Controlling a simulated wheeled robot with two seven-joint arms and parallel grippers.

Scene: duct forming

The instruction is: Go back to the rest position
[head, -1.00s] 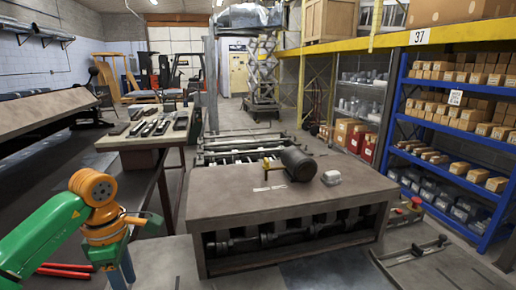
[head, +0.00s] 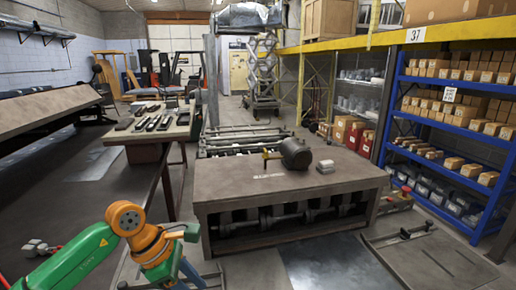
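My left arm (head: 135,235), green with orange joints, comes in from the lower left. It is in front of the left end of the low workbench (head: 215,190). I see no fingertips of the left gripper, so I cannot make out whether it holds anything. My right arm and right gripper are out of view. A dark cylindrical motor-like part (head: 296,153) with a brass-coloured end lies on the workbench. Nothing of mine touches either one.
A table (head: 158,138) with several dark bars stands at the left, behind my arm. A blue shelf rack (head: 465,132) with boxes stands at the right. A flat floor frame (head: 428,262) lies in front right. The floor (head: 320,264) before the workbench is mostly clear.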

